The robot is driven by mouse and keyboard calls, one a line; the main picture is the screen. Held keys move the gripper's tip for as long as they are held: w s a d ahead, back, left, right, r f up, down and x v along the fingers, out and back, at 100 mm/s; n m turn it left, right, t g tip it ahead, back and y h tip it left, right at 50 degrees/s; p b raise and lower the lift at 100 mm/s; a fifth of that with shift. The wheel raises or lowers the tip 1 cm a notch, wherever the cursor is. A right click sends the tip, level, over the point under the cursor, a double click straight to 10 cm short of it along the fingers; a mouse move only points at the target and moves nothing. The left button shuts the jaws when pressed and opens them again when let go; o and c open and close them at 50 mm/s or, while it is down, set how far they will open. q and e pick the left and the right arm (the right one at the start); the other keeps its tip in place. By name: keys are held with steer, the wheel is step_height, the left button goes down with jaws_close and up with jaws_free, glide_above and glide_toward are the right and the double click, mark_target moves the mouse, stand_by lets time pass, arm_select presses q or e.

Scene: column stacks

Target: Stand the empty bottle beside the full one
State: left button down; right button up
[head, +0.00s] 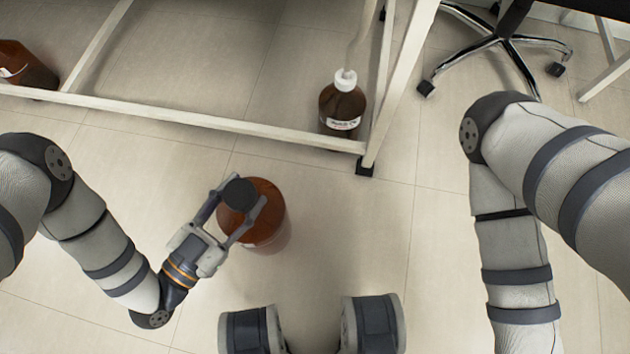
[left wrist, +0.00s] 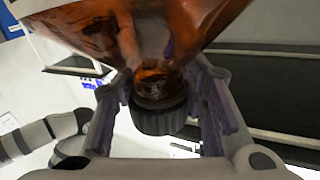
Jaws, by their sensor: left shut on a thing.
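A brown see-through bottle with a dark cap (head: 268,222) is in my left gripper (head: 246,191). The fingers are shut on its neck, just under the cap, and the left wrist view shows the neck and black cap (left wrist: 160,112) between them. I cannot tell whether its base touches the floor. A second brown bottle (head: 335,103) with a white cap, a tube and a white label stands inside the white frame's right corner. Its fill level is not clear. My right arm is at the right, with its gripper out of view.
Another brown bottle (head: 25,68) is cut off at the far left. A wheeled chair base (head: 500,42) stands at upper right. The front middle floor is clear.

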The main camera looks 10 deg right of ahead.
arm_select(q)
steer(key=shift+d, duration=0.2)
steer(key=shift+w+d+f+b, duration=0.25)
steer(key=shift+w+d+b, duration=0.05)
steer(key=w+d+f+b, duration=0.9)
steer(key=f, duration=0.3)
steer(key=shift+d+f, duration=0.15)
steer(key=shift+f, duration=0.05)
arm_select(e)
steer(key=s+f+g, duration=0.2)
steer(key=s+f, duration=0.1)
steer(key=f, duration=0.3)
steer(key=shift+s+d+f, duration=0.15)
steer(key=shift+s+f, duration=0.05)
steer(key=shift+f, duration=0.15)
arm_select(q)
steer(key=shift+w, duration=0.1)
